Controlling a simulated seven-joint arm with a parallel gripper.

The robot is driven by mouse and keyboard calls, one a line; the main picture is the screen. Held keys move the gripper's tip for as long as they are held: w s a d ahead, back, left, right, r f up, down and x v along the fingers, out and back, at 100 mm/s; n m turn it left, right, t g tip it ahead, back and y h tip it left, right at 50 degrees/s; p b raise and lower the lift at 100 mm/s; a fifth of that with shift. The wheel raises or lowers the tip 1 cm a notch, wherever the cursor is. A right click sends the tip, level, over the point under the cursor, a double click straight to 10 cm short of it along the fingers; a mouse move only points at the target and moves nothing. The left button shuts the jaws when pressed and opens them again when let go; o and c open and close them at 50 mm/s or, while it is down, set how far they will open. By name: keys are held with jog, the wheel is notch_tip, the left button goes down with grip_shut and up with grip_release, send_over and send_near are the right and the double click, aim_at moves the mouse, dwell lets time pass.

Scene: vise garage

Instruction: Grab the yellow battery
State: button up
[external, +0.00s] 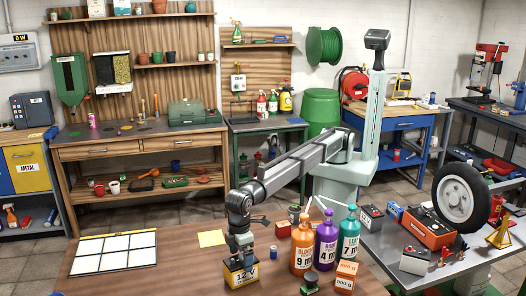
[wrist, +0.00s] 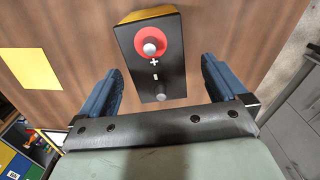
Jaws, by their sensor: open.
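The yellow battery (external: 240,274) stands on the wooden table, with a black top and a "12 V" label on its yellow side. In the wrist view the battery (wrist: 152,62) shows its black top, with a red ring around one terminal, plus and minus marks and a second terminal. A strip of yellow side shows at its far edge. My gripper (external: 241,250) is directly above the battery, pointing down. In the wrist view my gripper (wrist: 160,82) is open, with one blue finger on each side of the battery's near end.
A white grid board (external: 115,252) lies left of the battery, and a yellow paper (external: 212,238) lies behind it. Orange (external: 302,248), purple (external: 326,240) and teal (external: 348,236) bottles stand to the right. A dark green weight (external: 310,284) stands in front of them.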

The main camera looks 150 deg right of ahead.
aim_at(241, 260)
jog(key=shift+s+d+f, duration=0.1)
jog(key=shift+s+f, duration=0.05)
jog(key=shift+f, duration=2.5)
jog(key=shift+c, duration=0.4)
grip_shut()
